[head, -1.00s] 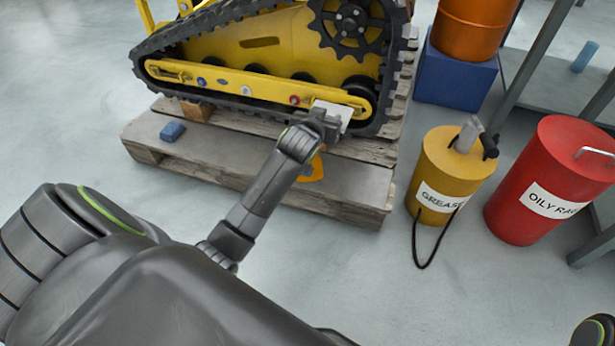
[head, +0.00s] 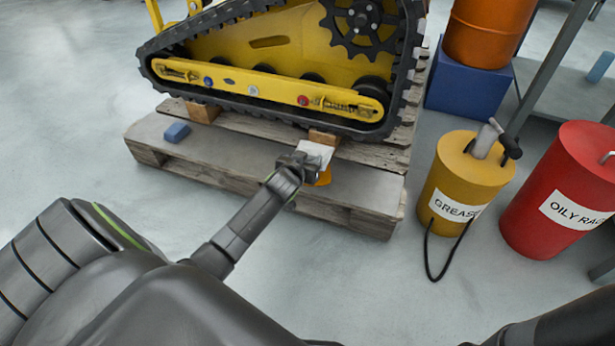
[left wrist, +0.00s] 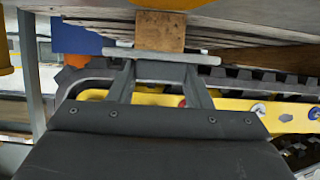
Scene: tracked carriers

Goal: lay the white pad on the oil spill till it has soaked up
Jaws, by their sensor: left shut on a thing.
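The white pad (head: 316,152) is in my left gripper (head: 300,161), just above the front part of the wooden pallet, in front of the yellow tracked carrier (head: 270,45). In the left wrist view the pad shows edge-on as a thin pale strip (left wrist: 160,56) across the fingertips, apart from the track. I cannot make out the oil spill; the gripper and pad cover part of the pallet. My right gripper is not in view.
The pallet (head: 345,190) bears wooden blocks, a blue block (head: 177,132) and an orange thing (head: 324,177) partly behind the gripper. A yellow grease can (head: 462,180) with a hose and a red oily-rag bin (head: 555,225) stand to the right.

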